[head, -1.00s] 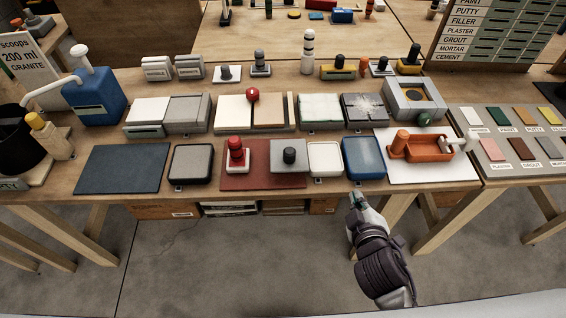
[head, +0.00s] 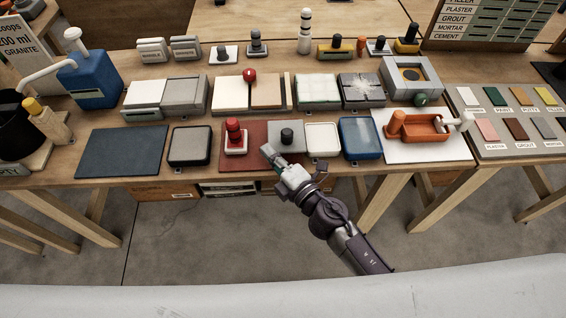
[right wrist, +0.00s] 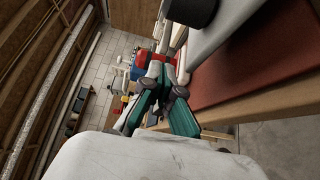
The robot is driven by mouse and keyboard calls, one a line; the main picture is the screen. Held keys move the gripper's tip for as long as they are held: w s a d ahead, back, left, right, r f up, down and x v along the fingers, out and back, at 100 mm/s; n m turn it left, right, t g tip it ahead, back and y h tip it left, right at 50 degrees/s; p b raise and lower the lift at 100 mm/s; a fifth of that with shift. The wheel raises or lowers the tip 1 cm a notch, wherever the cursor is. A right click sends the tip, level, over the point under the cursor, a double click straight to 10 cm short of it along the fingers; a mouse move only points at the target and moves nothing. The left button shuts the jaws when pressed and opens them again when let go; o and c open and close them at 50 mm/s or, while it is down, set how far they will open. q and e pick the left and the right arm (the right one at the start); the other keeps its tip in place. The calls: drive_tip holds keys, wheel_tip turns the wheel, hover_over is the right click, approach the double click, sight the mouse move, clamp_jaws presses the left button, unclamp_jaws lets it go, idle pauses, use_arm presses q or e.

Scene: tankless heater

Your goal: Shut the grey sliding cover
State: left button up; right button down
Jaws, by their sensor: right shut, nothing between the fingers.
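A grey cover plate with a black knob (head: 287,137) lies on the right part of a dark red board (head: 244,161) at the table's front. A white block with a red knob (head: 235,138) stands on the same board, left of the grey plate. My right gripper (head: 267,152) is shut and empty, at the board's front near the plate's left front corner. Whether it touches is unclear. In the right wrist view, the fingers (right wrist: 162,75) are beside the grey plate (right wrist: 215,30) and red board (right wrist: 250,75). My left gripper is not in view.
Boxes and tiles (head: 252,92) fill the row behind. The floor in front of the table is clear.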

sight(281, 150)
drive_tip(key=shift+x, duration=1.1)
drive_tip(key=shift+w+d, duration=0.2)
drive_tip(key=shift+d, duration=0.8)
drive_tip(key=shift+w+d, duration=0.25)
drive_tip(key=shift+d, duration=0.75)
drive_tip(key=d, duration=0.9)
drive_tip(key=shift+d, duration=0.4)
drive_tip(key=shift+a, duration=0.15)
drive_tip(key=shift+a, duration=0.1)
